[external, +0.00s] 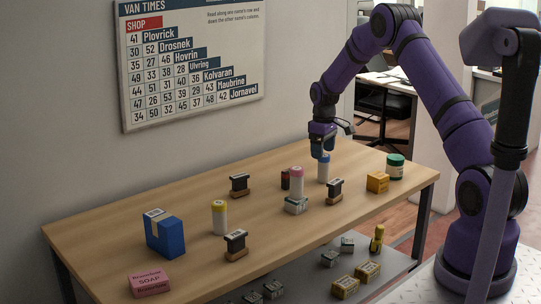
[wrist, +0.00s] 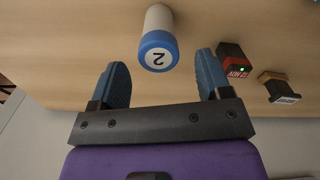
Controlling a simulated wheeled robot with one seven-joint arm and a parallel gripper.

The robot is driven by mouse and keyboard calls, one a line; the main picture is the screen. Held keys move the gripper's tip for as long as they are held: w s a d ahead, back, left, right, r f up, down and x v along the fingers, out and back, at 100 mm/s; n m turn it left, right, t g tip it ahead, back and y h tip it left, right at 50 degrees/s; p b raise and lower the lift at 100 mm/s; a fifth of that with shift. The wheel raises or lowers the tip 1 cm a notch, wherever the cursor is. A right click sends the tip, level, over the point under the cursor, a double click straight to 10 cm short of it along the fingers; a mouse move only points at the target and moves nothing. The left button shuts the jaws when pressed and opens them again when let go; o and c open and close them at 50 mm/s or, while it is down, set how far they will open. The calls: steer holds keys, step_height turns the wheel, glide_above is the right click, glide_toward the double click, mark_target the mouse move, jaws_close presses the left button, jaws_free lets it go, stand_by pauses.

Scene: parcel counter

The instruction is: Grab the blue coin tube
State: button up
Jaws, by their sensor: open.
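The blue coin tube is a white cylinder with a blue cap (external: 323,170), standing on the table under my gripper (external: 322,151). In the wrist view the coin tube (wrist: 158,48) shows its blue cap with a white disc marked 2, ahead of and roughly midway between the fingertips. My gripper (wrist: 161,80) has two blue fingers spread apart with nothing between them. In the external view the fingertips are at or just above the cap; whether they touch it is not clear.
Close by stand a pink-capped tube (external: 297,182) on a grey block, a dark red-and-black box (wrist: 234,61) and a stamp (external: 334,192). A yellow box (external: 377,182) and green-lidded jar (external: 395,166) are to the right. A yellow-capped tube (external: 219,218) and blue box (external: 164,234) are left.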

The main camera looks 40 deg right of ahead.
mark_target(324, 166)
steer(key=shift+s+d+f, duration=0.1)
steer(key=shift+s+f, duration=0.05)
steer(key=shift+f, duration=1.35)
steer(key=shift+s+f, duration=0.1)
steer(key=shift+f, duration=1.4)
steer(key=c, duration=1.1)
